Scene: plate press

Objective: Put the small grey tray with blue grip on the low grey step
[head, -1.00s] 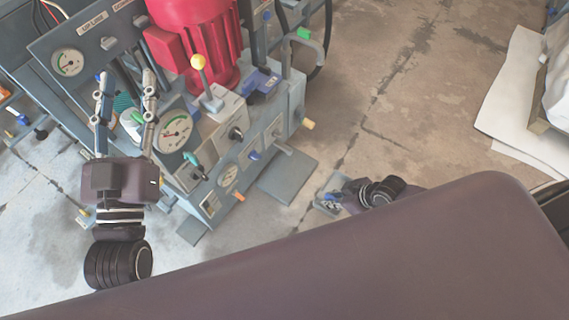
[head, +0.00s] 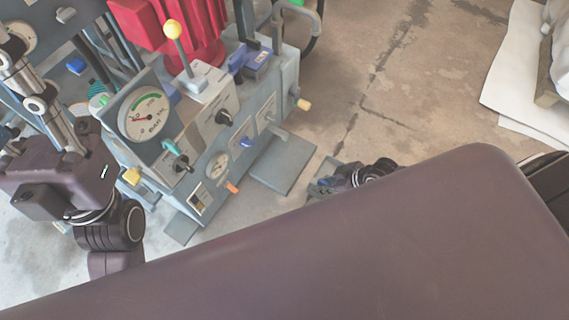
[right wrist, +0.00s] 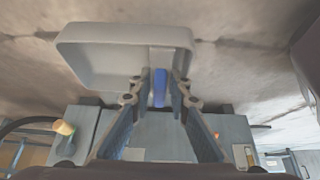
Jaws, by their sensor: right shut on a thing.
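The small grey tray (right wrist: 105,55) is held by its blue grip (right wrist: 160,88) between the fingers of my right gripper (right wrist: 160,78) in the right wrist view. In the head view the tray (head: 322,188) shows small beside my right gripper (head: 340,180), partly hidden by the gripper and my own body. The low grey step (head: 283,165) is a flat plate on the floor at the machine's foot, left of the tray, and looks bare. My left gripper (head: 14,92) is at the left edge, fingers apart, partly cut off, with nothing seen between them.
A grey-blue press machine with a red motor (head: 195,30), gauge (head: 143,115), levers and knobs stands left of the step. Bare concrete floor (head: 400,75) lies to the right. A white sheet (head: 510,75) lies at the far right.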

